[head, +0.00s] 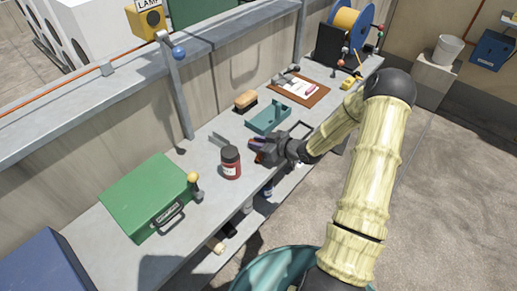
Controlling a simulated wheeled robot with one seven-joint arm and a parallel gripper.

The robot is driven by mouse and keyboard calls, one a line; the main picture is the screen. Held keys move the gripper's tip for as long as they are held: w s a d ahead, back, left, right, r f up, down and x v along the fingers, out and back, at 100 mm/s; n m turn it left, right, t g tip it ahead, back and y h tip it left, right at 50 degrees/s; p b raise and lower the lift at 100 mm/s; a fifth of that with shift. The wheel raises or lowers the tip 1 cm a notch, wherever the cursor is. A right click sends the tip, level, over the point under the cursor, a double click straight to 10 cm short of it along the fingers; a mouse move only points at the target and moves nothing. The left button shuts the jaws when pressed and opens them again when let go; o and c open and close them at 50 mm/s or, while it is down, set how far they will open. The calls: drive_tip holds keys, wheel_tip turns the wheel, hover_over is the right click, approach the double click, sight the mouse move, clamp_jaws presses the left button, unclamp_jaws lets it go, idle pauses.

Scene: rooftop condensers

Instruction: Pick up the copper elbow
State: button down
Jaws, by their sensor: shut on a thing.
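My gripper (260,149) is over the front part of the grey workbench, just right of a dark red jar. Its jaws are shut on a small reddish-brown piece (256,143), which looks like the copper elbow. The fingers hide most of this piece, so its shape is unclear. I cannot tell whether it touches the bench or is lifted. My arm reaches in from the right.
The dark red jar (231,170) with a black lid stands close left of my gripper. A teal tray (266,126), a brush (246,100) and a clipboard (317,96) lie behind. A green case (145,190) is at left. A post (180,95) rises behind the bench.

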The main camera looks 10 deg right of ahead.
drive_tip(key=shift+r, duration=0.1)
wheel_tip(320, 180, up, 10)
idle(0.5)
idle(0.4)
